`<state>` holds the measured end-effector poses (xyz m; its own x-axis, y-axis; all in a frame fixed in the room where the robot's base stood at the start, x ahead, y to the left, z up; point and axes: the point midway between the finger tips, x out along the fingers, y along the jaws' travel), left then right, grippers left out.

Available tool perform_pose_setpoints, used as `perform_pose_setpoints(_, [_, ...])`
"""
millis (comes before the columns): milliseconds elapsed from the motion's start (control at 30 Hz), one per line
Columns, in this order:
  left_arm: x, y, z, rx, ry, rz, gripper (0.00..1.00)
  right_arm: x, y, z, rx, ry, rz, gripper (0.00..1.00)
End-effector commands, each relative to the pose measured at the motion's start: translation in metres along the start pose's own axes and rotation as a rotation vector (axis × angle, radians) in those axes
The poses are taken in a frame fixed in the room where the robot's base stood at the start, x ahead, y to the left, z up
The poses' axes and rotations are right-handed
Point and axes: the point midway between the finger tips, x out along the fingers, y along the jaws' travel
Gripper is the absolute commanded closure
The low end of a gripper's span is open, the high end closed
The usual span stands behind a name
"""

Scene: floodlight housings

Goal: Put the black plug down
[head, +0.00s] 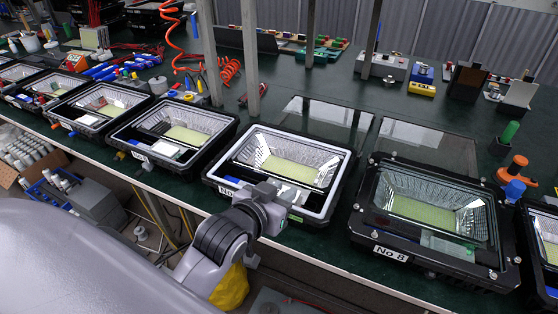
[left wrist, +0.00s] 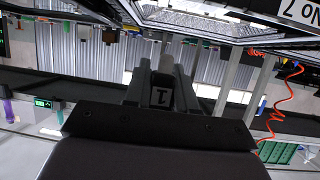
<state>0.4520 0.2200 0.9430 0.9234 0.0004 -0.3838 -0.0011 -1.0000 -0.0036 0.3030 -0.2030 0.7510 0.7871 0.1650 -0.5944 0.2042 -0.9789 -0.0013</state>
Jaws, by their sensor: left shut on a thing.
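My left gripper (head: 268,206) is in front of the near edge of the open floodlight housing No 7 (head: 225,182), close to its white rim. In the left wrist view the fingers (left wrist: 167,60) point away from the camera and are close together. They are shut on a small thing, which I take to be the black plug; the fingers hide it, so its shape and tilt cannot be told. I cannot tell whether it touches the housing. My right gripper is not in view.
Glazed housing No 8 (head: 430,258) stands to the right, and more open housings (head: 172,136) stand to the left. Glass panes (head: 425,137) lie behind. A green bottle (head: 507,132) and an orange tool (head: 517,166) stand at right. Uprights (head: 250,60) rise from the bench.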

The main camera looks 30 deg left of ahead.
Motion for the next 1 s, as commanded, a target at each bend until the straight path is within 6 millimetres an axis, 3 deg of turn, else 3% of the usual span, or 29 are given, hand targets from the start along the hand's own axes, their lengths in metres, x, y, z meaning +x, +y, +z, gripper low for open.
perform_pose_setpoints(100, [0.025, -0.009, -0.032, 0.005, 0.011, -0.007, 1.00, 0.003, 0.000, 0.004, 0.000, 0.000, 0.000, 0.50])
perform_pose_setpoints(300, [0.053, -0.026, -0.088, 0.000, 0.008, -0.024, 1.00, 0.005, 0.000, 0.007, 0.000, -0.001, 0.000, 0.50])
perform_pose_setpoints(500, [0.066, -0.044, -0.143, -0.012, 0.007, -0.042, 1.00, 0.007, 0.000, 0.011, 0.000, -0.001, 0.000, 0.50])
perform_pose_setpoints(633, [0.068, -0.051, -0.166, -0.020, 0.004, -0.049, 1.00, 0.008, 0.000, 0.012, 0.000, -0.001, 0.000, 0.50])
perform_pose_setpoints(800, [0.071, -0.056, -0.174, -0.025, -0.002, -0.053, 1.00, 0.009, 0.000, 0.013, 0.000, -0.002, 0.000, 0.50])
perform_pose_setpoints(867, [0.074, -0.056, -0.167, -0.026, -0.005, -0.053, 1.00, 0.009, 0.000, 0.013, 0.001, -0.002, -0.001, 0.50])
perform_pose_setpoints(1000, [0.087, -0.056, -0.134, -0.027, -0.010, -0.053, 1.00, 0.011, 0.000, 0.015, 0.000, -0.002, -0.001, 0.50])
